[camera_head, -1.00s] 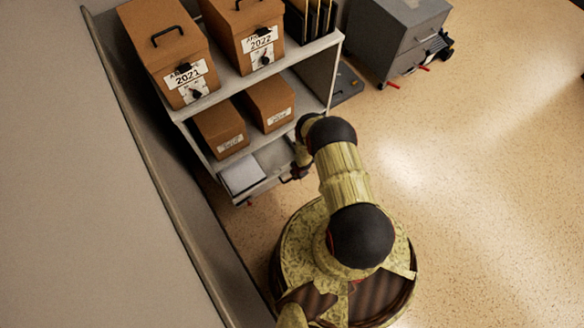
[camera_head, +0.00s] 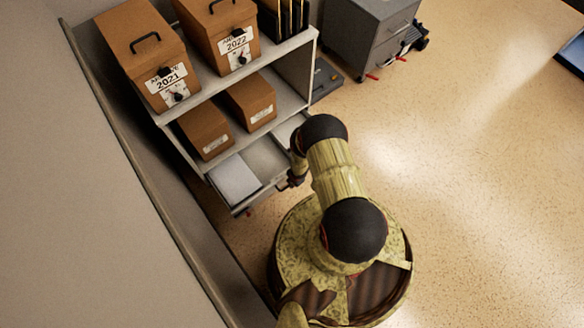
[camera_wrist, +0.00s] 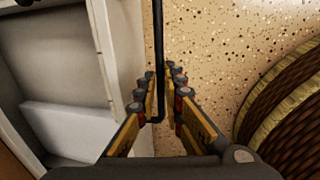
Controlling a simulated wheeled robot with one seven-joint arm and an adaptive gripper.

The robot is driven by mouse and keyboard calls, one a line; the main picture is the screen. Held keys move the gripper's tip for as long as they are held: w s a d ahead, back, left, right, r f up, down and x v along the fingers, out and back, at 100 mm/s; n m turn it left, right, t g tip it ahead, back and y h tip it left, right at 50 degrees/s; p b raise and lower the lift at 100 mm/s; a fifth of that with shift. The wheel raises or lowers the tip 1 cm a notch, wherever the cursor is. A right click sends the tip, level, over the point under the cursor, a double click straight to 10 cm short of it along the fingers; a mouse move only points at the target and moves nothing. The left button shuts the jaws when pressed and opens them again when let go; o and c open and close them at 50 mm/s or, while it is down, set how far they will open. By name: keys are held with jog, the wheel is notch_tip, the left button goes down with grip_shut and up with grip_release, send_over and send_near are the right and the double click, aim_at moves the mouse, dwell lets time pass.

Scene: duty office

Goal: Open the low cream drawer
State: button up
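The low cream drawer (camera_head: 265,158) is at the bottom of the shelf unit and stands part-way out, with its inside showing. The wrist view shows its front panel (camera_wrist: 128,45) upright at upper left. A thin black bar handle (camera_wrist: 157,40) runs in front of that panel. My gripper (camera_wrist: 165,85) has one finger on each side of the handle's near end. The fingers are apart, and floor shows between the bar and the right finger. The left finger is very close to the bar; contact is unclear. In the head view my gripper (camera_head: 294,181) is at the drawer front, mostly hidden by my arm.
A white block or paper stack (camera_head: 235,180) lies in the drawer. Brown boxes (camera_head: 205,132) fill the shelves above. A grey wall or partition (camera_head: 90,190) runs close along the left. A grey cabinet (camera_head: 368,35) stands behind right. The floor (camera_head: 480,170) at right is clear.

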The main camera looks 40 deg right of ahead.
jog(key=o, duration=0.4)
jog(key=shift+r, duration=0.1)
jog(key=shift+r, duration=0.25)
notch_tip(320, 180, up, 11)
jog(key=s, duration=0.2)
dwell(0.6)
jog(key=shift+s, duration=0.1)
dwell(0.5)
